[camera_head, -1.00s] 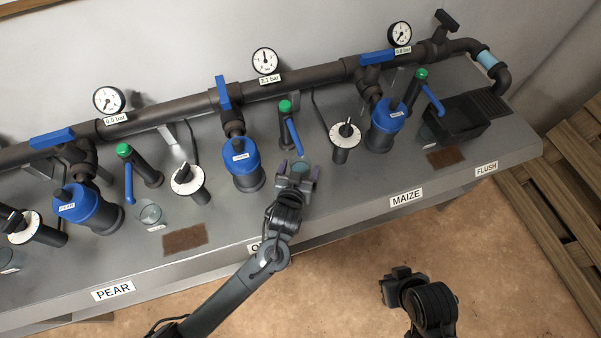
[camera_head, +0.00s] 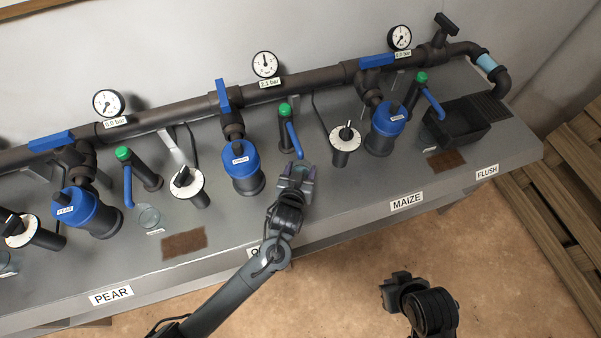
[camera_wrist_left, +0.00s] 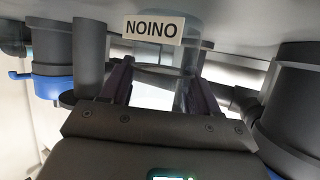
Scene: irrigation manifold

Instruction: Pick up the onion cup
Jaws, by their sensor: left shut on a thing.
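The onion cup is a small clear cup (camera_head: 303,171) between the fingers of my left gripper (camera_head: 299,176), beside the middle green-topped tap (camera_head: 285,112) with its blue lever. In the left wrist view the clear cup (camera_wrist_left: 152,92) stands between the two dark fingers (camera_wrist_left: 153,85), with an upside-down label reading ONION. My left gripper is shut on it. I cannot tell whether the cup touches the bench. My right gripper (camera_head: 396,284) hangs in front of the bench, apart from everything; its finger opening does not show clearly.
The grey bench (camera_head: 345,205) carries blue-topped filters (camera_head: 242,165), dials (camera_head: 345,140) and a dark manifold pipe (camera_head: 310,78). Another clear cup (camera_head: 149,217) stands at the PEAR station. A black drain tray (camera_head: 462,122) is at the right. The bench front near MAIZE is clear.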

